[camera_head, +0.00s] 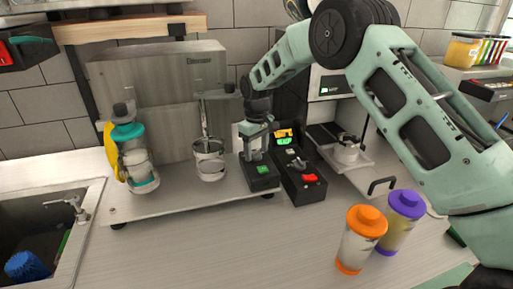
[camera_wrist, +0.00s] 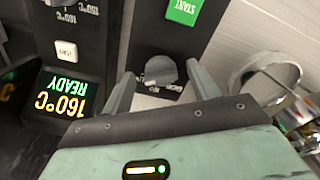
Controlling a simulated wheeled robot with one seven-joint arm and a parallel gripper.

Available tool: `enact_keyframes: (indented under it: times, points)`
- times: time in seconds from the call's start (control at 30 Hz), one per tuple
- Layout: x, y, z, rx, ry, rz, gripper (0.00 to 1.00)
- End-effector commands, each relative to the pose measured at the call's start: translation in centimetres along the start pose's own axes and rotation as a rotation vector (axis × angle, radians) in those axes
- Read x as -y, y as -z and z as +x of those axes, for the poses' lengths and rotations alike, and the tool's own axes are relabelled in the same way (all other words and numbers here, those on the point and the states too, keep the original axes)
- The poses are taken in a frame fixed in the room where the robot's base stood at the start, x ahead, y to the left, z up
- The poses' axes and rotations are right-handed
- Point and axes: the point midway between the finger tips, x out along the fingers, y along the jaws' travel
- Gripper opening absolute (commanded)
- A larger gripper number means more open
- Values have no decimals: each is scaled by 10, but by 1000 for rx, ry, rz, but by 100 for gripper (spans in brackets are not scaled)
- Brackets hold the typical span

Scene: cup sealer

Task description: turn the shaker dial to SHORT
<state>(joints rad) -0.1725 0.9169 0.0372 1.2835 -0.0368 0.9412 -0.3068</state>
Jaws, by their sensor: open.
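The shaker dial (camera_wrist: 160,70) is a grey round knob with a raised grip, on a dark panel. In the wrist view it sits between the fingertips of my gripper (camera_wrist: 162,88), which are spread with a gap on either side. Contact cannot be told. Small white labels beside the dial are too small to read surely. A green START button (camera_wrist: 185,10) is on the same panel; it also shows in the head view (camera_head: 262,170). In the head view my gripper (camera_head: 256,157) points down over this panel and hides the dial.
A black unit (camera_wrist: 68,25) beside the panel displays 160°C READY; its red switch (camera_head: 309,178) shows in the head view. A metal cup (camera_head: 209,160) stands left of my gripper. Orange-lidded (camera_head: 360,240) and purple-lidded (camera_head: 400,222) shakers stand in front. A sink (camera_head: 45,235) is left.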

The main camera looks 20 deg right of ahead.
Motion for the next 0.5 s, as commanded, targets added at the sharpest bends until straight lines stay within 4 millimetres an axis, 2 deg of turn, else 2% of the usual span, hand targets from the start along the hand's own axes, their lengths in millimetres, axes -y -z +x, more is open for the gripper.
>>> enact_keyframes:
  times: [0.07, 0.1, 0.23, 0.27, 0.5]
  points:
    - [0, 0, 0, 0, 0, 0, 60]
    - [0, 0, 0, 0, 0, 0, 54]
    - [0, 0, 0, 0, 0, 0, 18]
    - [0, 0, 0, 0, 0, 0, 15]
    - [0, 0, 0, 0, 0, -11, 15]
